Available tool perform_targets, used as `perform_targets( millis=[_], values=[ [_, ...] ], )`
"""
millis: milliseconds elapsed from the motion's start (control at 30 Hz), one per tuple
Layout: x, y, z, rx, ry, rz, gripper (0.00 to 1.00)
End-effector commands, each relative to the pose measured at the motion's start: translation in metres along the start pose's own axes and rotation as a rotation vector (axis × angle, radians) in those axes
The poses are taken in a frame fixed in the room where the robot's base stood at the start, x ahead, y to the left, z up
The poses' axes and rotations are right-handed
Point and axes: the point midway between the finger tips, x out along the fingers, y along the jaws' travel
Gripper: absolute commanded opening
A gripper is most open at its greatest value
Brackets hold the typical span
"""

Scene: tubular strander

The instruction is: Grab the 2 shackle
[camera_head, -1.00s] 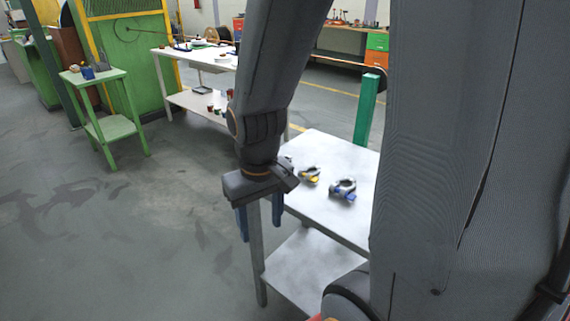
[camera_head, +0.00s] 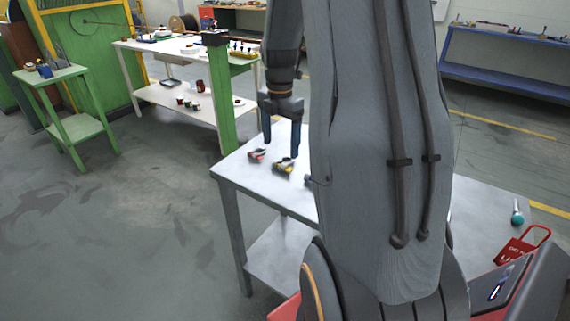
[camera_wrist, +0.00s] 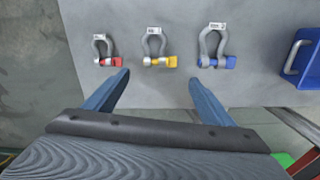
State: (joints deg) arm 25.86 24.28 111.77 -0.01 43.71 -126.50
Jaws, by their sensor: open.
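Three grey shackles lie in a row on the grey table (camera_head: 240,172). In the wrist view they have a red pin (camera_wrist: 107,61), a yellow pin (camera_wrist: 160,61) and a blue pin (camera_wrist: 215,62), from left to right. Each has a small white label above it, too small to read surely. The head view shows the red-pin shackle (camera_head: 257,155) and yellow-pin shackle (camera_head: 283,166); my arm mostly hides the blue-pin one. My gripper (camera_head: 281,147) points down over the table, open and empty. In the wrist view its fingertips (camera_wrist: 159,79) are either side of the yellow-pin shackle, apart from it.
A blue object with a handle (camera_wrist: 300,58) is right of the shackles. A red tag (camera_head: 522,246) and a teal-handled item (camera_head: 517,212) lie at the table's right end. A green post (camera_head: 221,100) stands behind the table's left corner. Open floor lies left.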

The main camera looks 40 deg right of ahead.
Motion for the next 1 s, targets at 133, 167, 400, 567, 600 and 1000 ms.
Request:
perform_targets(
  millis=[133,167,400,567,600,1000],
  values=[
    [0.0,0.0,0.021,-0.113,0.002,-0.002,0.77],
    [0.0,-0.001,0.022,-0.127,0.002,-0.003,0.77],
    [0.02,-0.001,0.024,-0.152,0.005,-0.005,0.77],
    [0.034,0.0,0.023,-0.151,0.005,-0.005,0.77],
    [0.039,0.0,0.022,-0.151,0.006,-0.006,0.77],
    [0.078,0.002,0.02,-0.15,0.003,-0.003,0.77]
  ],
)
